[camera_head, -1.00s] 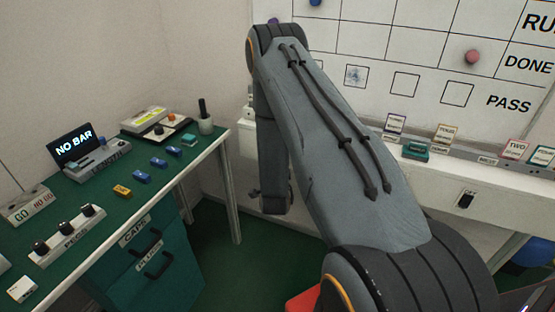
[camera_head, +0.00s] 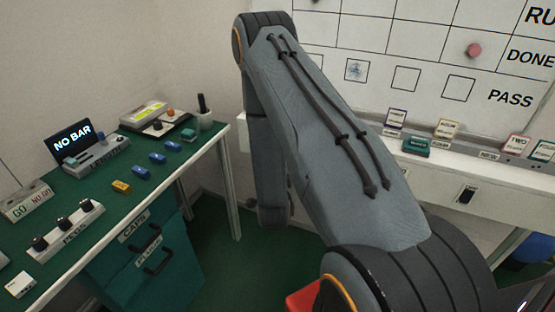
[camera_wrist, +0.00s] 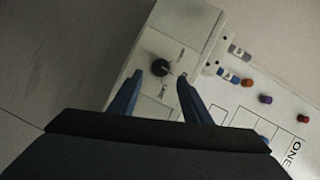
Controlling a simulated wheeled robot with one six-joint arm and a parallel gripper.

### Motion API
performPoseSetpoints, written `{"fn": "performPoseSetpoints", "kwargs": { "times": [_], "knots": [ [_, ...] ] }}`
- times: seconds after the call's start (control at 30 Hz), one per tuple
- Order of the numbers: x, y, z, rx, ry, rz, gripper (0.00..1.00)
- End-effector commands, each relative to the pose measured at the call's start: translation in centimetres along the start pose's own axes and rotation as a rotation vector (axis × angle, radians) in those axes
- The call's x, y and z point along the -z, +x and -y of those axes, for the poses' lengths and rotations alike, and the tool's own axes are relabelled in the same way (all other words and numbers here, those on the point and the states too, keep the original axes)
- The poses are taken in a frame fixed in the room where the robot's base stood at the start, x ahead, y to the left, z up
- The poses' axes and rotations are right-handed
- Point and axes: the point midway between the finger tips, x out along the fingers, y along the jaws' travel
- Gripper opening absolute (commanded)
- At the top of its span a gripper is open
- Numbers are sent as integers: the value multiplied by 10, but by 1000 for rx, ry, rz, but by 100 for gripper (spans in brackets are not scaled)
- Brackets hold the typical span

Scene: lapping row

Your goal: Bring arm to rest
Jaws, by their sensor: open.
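My arm fills the middle of the head view, its grey upper link leaning left and its forearm hanging down from the elbow. My gripper (camera_wrist: 158,80) shows in the wrist view with its two dark blue fingers apart and nothing between them. Beyond the fingers in that view is a pale box with a black knob (camera_wrist: 159,68); I cannot tell whether the fingers touch it. In the head view the fingertips cannot be made out at the forearm's lower end.
The green-topped bench (camera_head: 110,215) on the left bears a NO BAR display (camera_head: 73,142), blue blocks and a pen cup (camera_head: 204,113). A whiteboard (camera_head: 425,45) and a white ledge (camera_head: 435,178) stand behind my arm. Green floor shows between them.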

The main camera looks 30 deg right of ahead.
Motion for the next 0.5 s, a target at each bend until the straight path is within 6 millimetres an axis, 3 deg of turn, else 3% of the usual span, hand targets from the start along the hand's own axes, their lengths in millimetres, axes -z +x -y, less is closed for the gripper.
{"fn": "performPoseSetpoints", "kwargs": {
  "times": [0.17,0.5],
  "knots": [
    [0,-11,0,0,1,0,44],
    [0,-11,0,1,1,0,44]
  ]
}}
